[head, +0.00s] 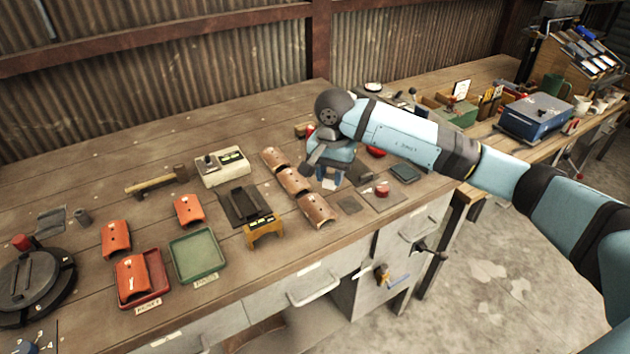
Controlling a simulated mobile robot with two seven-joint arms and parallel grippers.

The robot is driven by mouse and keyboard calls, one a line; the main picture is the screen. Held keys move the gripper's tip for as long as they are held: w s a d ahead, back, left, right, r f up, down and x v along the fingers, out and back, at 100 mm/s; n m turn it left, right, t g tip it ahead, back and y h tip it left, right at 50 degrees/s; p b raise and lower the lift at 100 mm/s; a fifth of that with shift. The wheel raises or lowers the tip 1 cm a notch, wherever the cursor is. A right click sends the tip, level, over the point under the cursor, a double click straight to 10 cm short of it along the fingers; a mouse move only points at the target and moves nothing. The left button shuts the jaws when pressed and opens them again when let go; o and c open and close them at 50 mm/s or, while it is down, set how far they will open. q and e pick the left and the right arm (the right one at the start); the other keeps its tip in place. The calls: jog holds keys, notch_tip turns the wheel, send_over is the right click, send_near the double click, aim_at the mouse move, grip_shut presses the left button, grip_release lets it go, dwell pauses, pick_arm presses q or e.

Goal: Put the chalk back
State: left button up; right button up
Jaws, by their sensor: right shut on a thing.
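My right arm reaches in from the right over the bench. My right gripper (331,182) points down, low over the bench, just right of a row of orange curved tiles (294,181). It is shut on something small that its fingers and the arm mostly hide. I cannot make out the chalk clearly anywhere. My left gripper is not in view.
A yellow stand (264,230), green tray (198,257), red tray (145,300) and hammer (155,181) lie left.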

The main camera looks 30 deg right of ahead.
aim_at(350, 205)
jog(key=d+m, duration=0.1)
jog(key=m, duration=0.1)
jog(key=d+f+m+b, duration=0.1)
jog(key=d+m, duration=0.1)
jog(key=d+f+m, duration=0.1)
jog(key=m, duration=0.1)
jog(key=shift+w+d+f, duration=0.1)
jog(key=shift+d+f, duration=0.1)
jog(key=shift+d, duration=0.1)
jog(key=shift+d+f+m+b, duration=0.1)
jog(key=shift+d+m+b, duration=0.25)
jog(key=shift+m, duration=0.15)
jog(key=shift+d+f+m, duration=0.15)
jog(key=shift+d+m, duration=0.25)
jog(key=shift+f+b, duration=0.65)
jog(key=shift+f, duration=0.4)
jog(key=shift+f+b, duration=0.45)
jog(key=shift+f, duration=0.45)
jog(key=shift+f+b, duration=0.3)
jog(key=shift+f, duration=0.05)
jog(key=shift+f+b, duration=0.3)
jog(key=shift+f, duration=0.2)
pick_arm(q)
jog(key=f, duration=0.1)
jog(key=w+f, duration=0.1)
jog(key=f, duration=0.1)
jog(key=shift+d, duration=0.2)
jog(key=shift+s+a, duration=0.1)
